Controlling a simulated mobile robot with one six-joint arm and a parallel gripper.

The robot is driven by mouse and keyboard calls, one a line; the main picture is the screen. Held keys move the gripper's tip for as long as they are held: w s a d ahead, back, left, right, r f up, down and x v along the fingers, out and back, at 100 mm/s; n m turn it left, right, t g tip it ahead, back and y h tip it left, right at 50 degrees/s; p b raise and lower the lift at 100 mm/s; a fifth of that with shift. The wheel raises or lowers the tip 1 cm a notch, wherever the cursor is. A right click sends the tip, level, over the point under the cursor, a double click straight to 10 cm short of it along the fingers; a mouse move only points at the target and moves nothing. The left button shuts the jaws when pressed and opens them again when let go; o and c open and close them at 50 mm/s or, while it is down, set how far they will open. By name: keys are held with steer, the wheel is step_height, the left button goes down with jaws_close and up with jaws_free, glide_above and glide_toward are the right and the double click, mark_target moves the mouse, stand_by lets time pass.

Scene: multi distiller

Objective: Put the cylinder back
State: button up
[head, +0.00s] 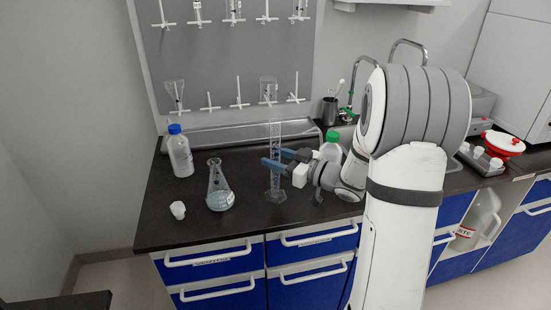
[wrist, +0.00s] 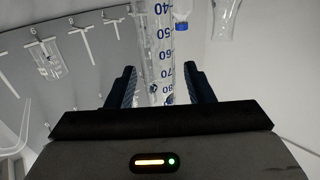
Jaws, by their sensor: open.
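The clear graduated cylinder (head: 275,180) stands upright on the dark bench top in the head view. In the wrist view the cylinder (wrist: 157,60) with blue markings lies between the two fingers of my gripper (wrist: 160,88). Gaps show between it and the fingers, so they are open around it. The grey pegboard (head: 230,60) on the wall has white pegs, several of them bare and some holding glassware.
A conical flask (head: 219,190) with pale liquid, a blue-capped bottle (head: 180,155) and a small white cap (head: 178,210) stand left of the cylinder. A green-capped bottle (head: 332,148) is close behind my gripper. The bench front between flask and cylinder is clear.

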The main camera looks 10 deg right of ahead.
steer(key=shift+r, duration=0.3)
steer(key=s+d+m+h, duration=0.6)
steer(key=d+h, duration=0.5)
steer(key=h, duration=0.3)
steer(key=s+a+f+m+g, duration=0.1)
steer(key=s+a+g, duration=0.2)
steer(key=s, duration=0.4)
steer(key=s+a+f+m+g, duration=0.1)
steer(key=s+a+g, duration=0.3)
steer(key=s, duration=0.3)
steer(key=s+a+f+m+g+y, duration=0.1)
steer(key=s+a+g, duration=0.2)
steer(key=s+a, duration=0.2)
steer(key=s, duration=0.3)
steer(key=shift+f+g, duration=0.25)
steer(key=shift+g, duration=0.05)
steer(key=shift+d, duration=0.1)
